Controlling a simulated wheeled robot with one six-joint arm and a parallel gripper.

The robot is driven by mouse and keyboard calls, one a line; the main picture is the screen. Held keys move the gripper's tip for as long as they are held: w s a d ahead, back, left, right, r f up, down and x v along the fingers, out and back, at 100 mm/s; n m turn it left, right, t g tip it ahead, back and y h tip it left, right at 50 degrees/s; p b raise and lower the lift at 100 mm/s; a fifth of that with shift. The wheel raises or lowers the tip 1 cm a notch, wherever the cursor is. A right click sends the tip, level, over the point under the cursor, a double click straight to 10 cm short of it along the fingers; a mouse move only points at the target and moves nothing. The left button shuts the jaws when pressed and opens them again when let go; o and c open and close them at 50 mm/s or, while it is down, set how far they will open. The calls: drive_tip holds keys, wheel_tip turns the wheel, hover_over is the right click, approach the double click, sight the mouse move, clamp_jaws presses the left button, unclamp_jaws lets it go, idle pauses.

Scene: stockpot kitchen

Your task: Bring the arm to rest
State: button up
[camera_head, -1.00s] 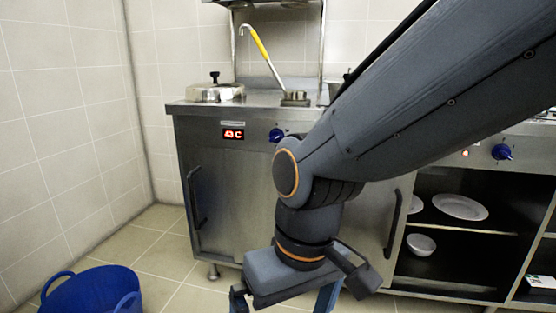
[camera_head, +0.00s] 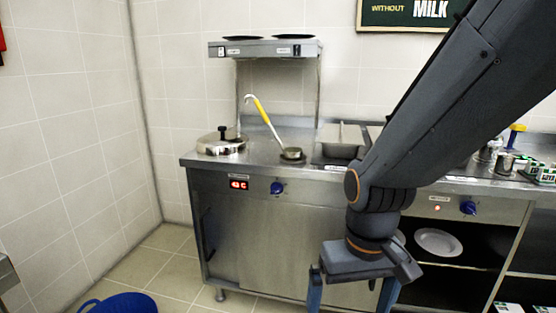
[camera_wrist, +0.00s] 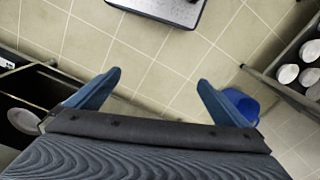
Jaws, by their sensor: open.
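My gripper (camera_head: 350,292) hangs pointing down in front of the steel counter's cabinet doors (camera_head: 265,240) in the head view. Its blue fingers are spread apart, and the lower tips are cut off by the frame's bottom edge. In the wrist view my gripper (camera_wrist: 157,88) is open, with only tiled floor (camera_wrist: 165,72) between the fingers. It holds nothing. My upper arm crosses the right side of the head view and hides part of the counter.
On the counter stand a lidded pot (camera_head: 221,145) and a yellow-handled ladle (camera_head: 262,112). A shelf (camera_head: 265,49) is above. A blue tub (camera_head: 125,303) sits on the floor at lower left. Plates (camera_head: 438,242) lie in the open shelves at right. Floor between tub and counter is clear.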

drive_tip(key=s+d+r+m+p, duration=0.1)
drive_tip(key=s+d+r+p, duration=0.1)
drive_tip(key=d+r+p, duration=0.4)
drive_tip(key=r+p, duration=0.2)
drive_tip(key=p, duration=0.1)
drive_tip(key=shift+d+m, duration=0.15)
drive_tip(key=shift+m, duration=0.25)
drive_tip(key=shift+f, duration=0.1)
drive_tip(key=shift+c, duration=0.3)
